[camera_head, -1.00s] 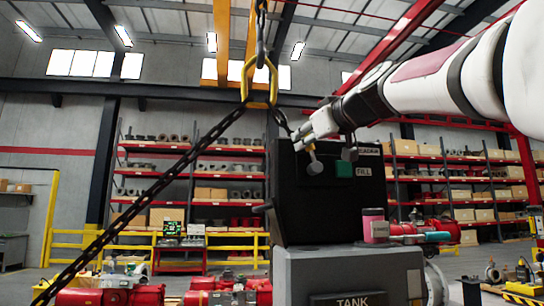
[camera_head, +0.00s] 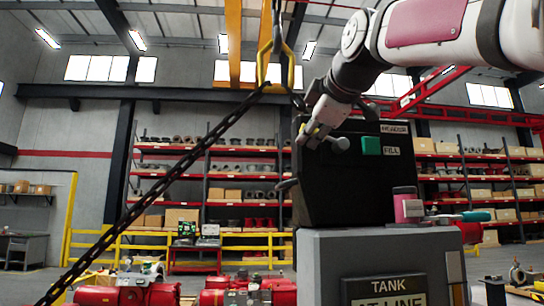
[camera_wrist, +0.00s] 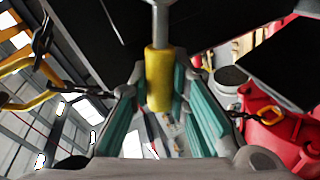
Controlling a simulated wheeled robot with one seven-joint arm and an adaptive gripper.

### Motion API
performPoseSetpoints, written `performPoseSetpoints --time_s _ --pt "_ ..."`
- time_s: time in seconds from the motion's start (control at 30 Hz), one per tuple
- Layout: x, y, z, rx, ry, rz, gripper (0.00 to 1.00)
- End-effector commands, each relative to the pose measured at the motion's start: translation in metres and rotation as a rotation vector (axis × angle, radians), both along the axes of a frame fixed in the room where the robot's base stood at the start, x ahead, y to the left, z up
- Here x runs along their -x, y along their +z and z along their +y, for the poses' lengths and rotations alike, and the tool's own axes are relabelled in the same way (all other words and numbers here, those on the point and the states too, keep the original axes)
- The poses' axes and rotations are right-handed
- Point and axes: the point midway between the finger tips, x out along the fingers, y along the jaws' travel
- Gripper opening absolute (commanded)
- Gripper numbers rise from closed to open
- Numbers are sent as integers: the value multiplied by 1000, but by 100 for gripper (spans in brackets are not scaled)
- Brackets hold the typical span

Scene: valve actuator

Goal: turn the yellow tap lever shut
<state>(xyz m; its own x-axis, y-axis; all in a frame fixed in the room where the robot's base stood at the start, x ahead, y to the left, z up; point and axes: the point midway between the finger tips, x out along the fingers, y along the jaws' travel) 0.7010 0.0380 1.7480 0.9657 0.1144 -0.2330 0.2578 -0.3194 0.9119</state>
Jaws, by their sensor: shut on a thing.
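The yellow tap lever (camera_wrist: 158,80) shows in the wrist view as a yellow sleeve on a grey metal stem. My gripper (camera_wrist: 160,75) has its teal-padded fingers on either side of the sleeve and is shut on it. In the head view my gripper (camera_head: 313,130) is at the upper left of the black panel box (camera_head: 345,190), beside a round grey knob (camera_head: 341,144). There the fingers mostly hide the lever, with only a little yellow showing.
A green button (camera_head: 371,146) sits right of the knob, by the FILL label (camera_head: 391,150). The box stands on a grey TANK cabinet (camera_head: 390,255). A pink cylinder (camera_head: 408,207) is at its right. A dark chain (camera_head: 175,170) hangs diagonally at the left from a yellow hook.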

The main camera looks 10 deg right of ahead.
Motion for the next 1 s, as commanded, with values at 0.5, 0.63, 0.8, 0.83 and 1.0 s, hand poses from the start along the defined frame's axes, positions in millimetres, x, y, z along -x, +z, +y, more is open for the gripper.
performPoseSetpoints --time_s 0.5,0.63,0.8,0.83,1.0 --pt "0 -19 0 254 1 2 0" --pt "0 -20 0 271 2 2 0" --pt "0 -20 0 277 2 2 0" --pt "0 -20 0 277 2 2 0" --pt "0 -21 0 276 2 2 0"
